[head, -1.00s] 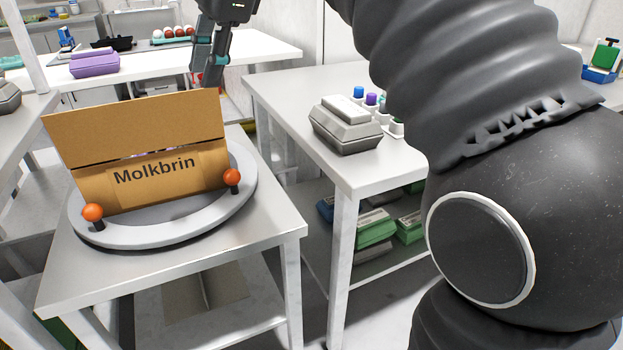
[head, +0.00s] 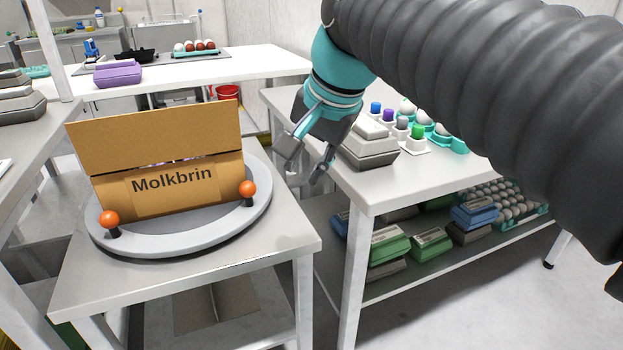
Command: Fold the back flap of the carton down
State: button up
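The brown carton (head: 172,190), marked "Molkbrin", sits on a round grey turntable (head: 180,240) on a small metal table. A wide brown flap (head: 155,138) stands up along its top, above the lettered face. A narrow gap between flap and face shows a little of the inside. I cannot tell whether this is the back flap, and any flap behind it is hidden. My gripper (head: 304,167) is open and empty, pointing down to the right of the carton and apart from it.
Orange knobs (head: 109,219) (head: 247,188) stand on the turntable's rim. The right table (head: 375,190) holds a grey egg box (head: 368,148), coloured pegs and eggs, close to my gripper. A purple box (head: 118,73) is on the back table.

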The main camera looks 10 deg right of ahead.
jog(key=shift+n+h, duration=0.3)
jog(key=shift+n, duration=0.5)
jog(key=shift+s+d+f, duration=0.45)
jog(key=shift+f, duration=0.25)
jog(key=shift+s+d+f, duration=0.4)
jog(key=shift+f, duration=0.3)
jog(key=shift+s+d+f, duration=0.45)
jog(key=shift+f, duration=0.25)
